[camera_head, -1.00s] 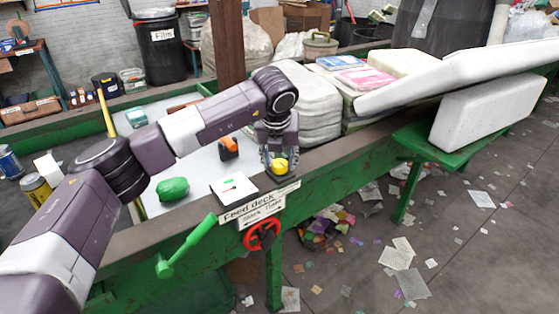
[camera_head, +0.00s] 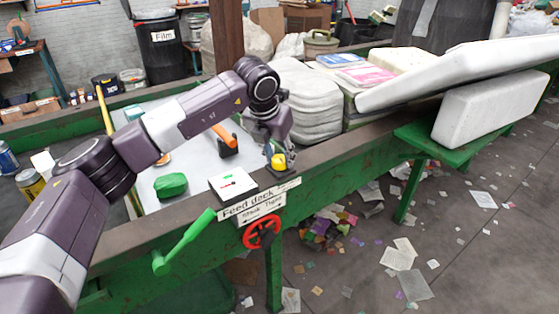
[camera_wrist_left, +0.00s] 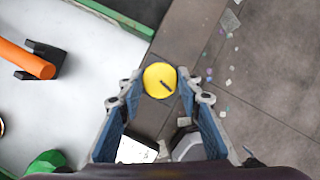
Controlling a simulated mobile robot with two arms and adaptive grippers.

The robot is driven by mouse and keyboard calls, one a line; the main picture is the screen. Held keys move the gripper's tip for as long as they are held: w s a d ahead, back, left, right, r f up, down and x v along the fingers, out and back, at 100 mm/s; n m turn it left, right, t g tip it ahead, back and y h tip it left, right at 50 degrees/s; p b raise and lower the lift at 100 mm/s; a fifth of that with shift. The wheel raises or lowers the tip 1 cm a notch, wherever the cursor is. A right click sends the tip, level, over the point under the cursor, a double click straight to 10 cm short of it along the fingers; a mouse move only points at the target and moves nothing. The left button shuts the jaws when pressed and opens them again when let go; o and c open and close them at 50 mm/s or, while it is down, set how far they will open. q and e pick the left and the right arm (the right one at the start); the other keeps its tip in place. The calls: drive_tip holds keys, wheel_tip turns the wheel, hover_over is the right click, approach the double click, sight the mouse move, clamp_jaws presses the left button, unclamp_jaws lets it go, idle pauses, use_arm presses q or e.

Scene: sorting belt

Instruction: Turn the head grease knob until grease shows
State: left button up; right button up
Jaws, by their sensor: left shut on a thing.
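The grease knob (camera_head: 278,161) is a round yellow knob on the green frame's top edge, beside a small white-faced box. It also shows in the left wrist view (camera_wrist_left: 160,80), with a dark mark on its top. My left gripper (camera_head: 277,152) comes down over the knob and is shut on it, one finger on each side. A white-faced box (camera_head: 233,184) with small green and red marks stands just left of the knob; its marks are too small to read. I cannot make out any grease. My right gripper is not in view.
A green lever (camera_head: 185,242) and a red handwheel (camera_head: 262,232) are on the frame's front, near the "Feed deck" sign (camera_head: 252,204). A green lump (camera_head: 171,185) and an orange-handled tool (camera_head: 226,137) lie on the pale deck. White blocks (camera_head: 490,105) are at the right.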

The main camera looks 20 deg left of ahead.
use_arm(q)
drive_tip(key=m+h, duration=0.1)
drive_tip(key=m, duration=0.2)
drive_tip(key=shift+a, duration=0.15)
drive_tip(key=shift+w+r+m+g+h, duration=0.1)
drive_tip(key=shift+m+g+h, duration=0.35)
drive_tip(key=shift+m, duration=0.85)
drive_tip(key=o, duration=1.2)
drive_tip(key=shift+c, duration=0.2)
drive_tip(key=v, duration=1.2)
drive_tip(key=shift+a, duration=0.15)
